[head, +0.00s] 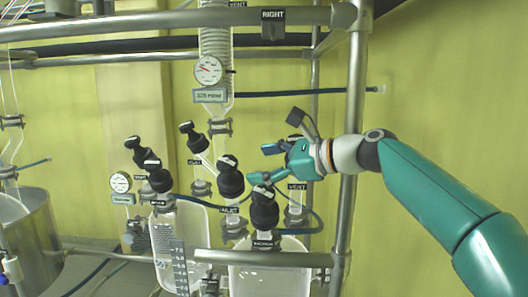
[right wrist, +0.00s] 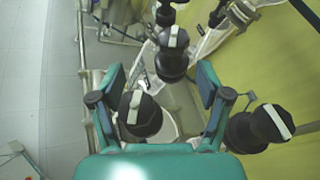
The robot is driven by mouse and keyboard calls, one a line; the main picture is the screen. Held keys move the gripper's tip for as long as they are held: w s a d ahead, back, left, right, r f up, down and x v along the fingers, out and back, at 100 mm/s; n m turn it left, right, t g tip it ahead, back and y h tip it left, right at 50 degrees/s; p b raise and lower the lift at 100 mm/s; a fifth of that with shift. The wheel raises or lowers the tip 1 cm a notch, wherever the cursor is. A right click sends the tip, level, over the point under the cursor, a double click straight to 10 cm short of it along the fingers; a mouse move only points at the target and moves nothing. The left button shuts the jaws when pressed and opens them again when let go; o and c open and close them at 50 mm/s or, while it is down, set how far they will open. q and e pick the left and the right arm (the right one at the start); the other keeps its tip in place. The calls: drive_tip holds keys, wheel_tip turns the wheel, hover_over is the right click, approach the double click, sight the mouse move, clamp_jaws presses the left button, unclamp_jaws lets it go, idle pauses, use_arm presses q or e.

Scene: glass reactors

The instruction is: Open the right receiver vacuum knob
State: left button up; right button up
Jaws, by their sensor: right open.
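In the right wrist view, I take the black knob with a white stripe (right wrist: 140,113) to be this one. It appears between my right gripper's fingers, nearer the left one. My right gripper (head: 276,150) is open and empty, above and slightly right of the knob in the head view. I cannot tell its exact distance. My left gripper is not in view.
The inlet knob (head: 230,178) stands close to the left; it also shows in the right wrist view (right wrist: 172,55). Another black knob (right wrist: 265,128) lies right of the gripper there. A metal post (head: 352,120) and rail (head: 250,259) border the space.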

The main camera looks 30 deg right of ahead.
drive_tip(key=shift+r, duration=1.45)
